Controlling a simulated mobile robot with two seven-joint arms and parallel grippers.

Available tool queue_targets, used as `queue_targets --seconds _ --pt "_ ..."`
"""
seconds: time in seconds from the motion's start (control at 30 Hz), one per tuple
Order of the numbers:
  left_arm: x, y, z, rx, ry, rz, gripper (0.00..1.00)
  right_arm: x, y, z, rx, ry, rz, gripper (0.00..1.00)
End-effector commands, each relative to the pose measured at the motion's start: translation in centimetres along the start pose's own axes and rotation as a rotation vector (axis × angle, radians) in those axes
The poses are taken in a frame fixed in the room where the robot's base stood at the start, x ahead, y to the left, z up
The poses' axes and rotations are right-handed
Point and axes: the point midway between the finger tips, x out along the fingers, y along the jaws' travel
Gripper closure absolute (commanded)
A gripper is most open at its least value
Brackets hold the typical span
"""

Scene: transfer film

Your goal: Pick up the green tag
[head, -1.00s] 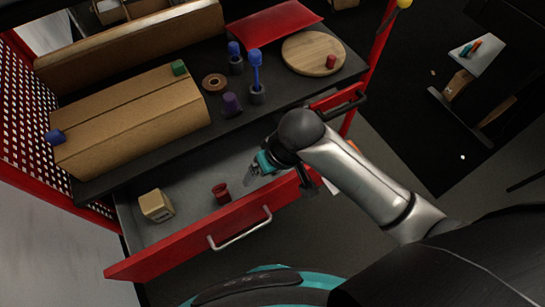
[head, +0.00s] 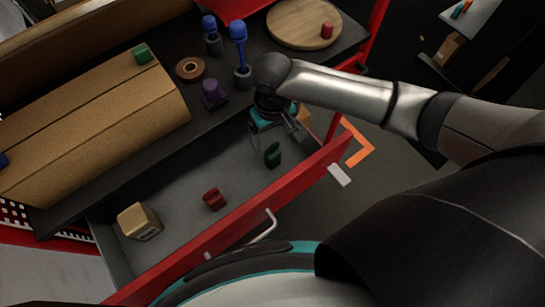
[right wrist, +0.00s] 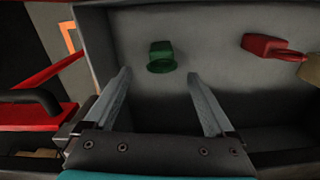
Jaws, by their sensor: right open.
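The green tag (head: 272,155) lies on the floor of the open drawer (head: 185,176), toward its right end. It also shows in the right wrist view (right wrist: 160,57), just beyond the fingertips and roughly centred between them. My right gripper (head: 276,136) reaches down at the drawer's right end, close to the green tag. In the right wrist view its fingers (right wrist: 158,75) are spread apart with nothing between them. My left gripper is not in view.
A red piece (head: 214,199) and a tan block (head: 139,221) also lie in the drawer. The red drawer front (head: 240,222) rises on the near side. The worktop above holds a cardboard box (head: 90,125), a tape roll (head: 190,69) and a round board (head: 303,25).

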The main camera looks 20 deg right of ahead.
Motion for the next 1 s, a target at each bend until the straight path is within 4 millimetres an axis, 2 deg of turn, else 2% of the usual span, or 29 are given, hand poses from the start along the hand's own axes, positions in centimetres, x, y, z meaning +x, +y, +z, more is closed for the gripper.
queue_targets --seconds 0.03,0.1,0.37,0.6,0.73,0.93,1.0 --pt "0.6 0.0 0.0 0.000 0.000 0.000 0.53 1.2 0.0 0.0 0.001 0.000 0.000 0.11" --pt "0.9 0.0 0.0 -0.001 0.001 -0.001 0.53 2.2 0.0 0.0 0.001 0.000 0.000 0.11" --pt "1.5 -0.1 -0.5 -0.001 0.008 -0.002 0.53 4.0 -0.1 0.1 0.000 0.000 -0.001 0.11" --pt "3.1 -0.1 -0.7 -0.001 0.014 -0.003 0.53 7.6 -0.3 0.2 -0.001 0.000 0.000 0.11" --pt "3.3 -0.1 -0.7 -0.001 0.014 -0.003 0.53 8.3 -0.3 0.2 -0.001 0.003 0.000 0.11" --pt "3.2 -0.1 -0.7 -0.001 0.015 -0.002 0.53 8.2 -0.3 0.2 -0.002 0.003 0.000 0.11" --pt "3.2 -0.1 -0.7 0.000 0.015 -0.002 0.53 8.2 -0.3 0.2 -0.002 0.003 0.000 0.16"
